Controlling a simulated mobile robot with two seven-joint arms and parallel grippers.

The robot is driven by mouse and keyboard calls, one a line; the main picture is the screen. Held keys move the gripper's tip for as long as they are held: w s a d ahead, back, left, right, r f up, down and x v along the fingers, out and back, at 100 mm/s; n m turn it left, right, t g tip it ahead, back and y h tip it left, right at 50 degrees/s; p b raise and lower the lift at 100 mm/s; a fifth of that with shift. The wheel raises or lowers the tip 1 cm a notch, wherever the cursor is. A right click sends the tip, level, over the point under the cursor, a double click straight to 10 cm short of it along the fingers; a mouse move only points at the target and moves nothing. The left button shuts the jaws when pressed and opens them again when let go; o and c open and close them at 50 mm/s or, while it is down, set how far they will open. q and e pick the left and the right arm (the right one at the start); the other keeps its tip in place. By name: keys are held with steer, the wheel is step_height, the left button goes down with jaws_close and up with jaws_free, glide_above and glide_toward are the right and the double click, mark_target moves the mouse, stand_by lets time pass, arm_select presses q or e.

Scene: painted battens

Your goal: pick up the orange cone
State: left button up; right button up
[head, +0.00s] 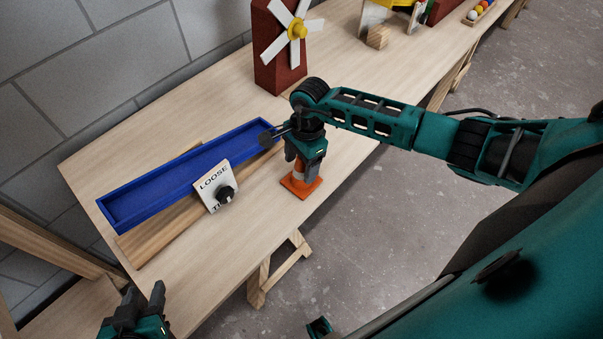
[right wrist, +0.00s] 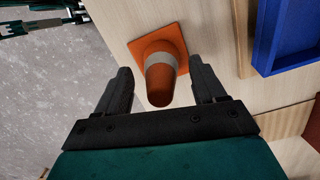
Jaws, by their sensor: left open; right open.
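The orange cone (head: 301,184) with a pale band and square base stands upright on the wooden table. In the head view my right gripper (head: 304,160) is directly above it and hides its upper part. In the right wrist view the cone (right wrist: 159,83) shows between the two open fingers of my right gripper (right wrist: 163,92), with its tip toward the palm. I see no finger touching it. My left gripper (head: 139,302) is open and empty at the lower left, near the table's front edge.
A long blue tray (head: 180,178) lies left of the cone, with a sign (head: 214,184) reading "LOOSE" and a black knob in front. A red windmill (head: 275,60) stands behind. Bare table (head: 235,240) lies in front of the cone, near the edge.

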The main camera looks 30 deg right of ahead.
steer(key=shift+c, duration=0.3)
jaws_close()
steer(key=shift+r, duration=0.1)
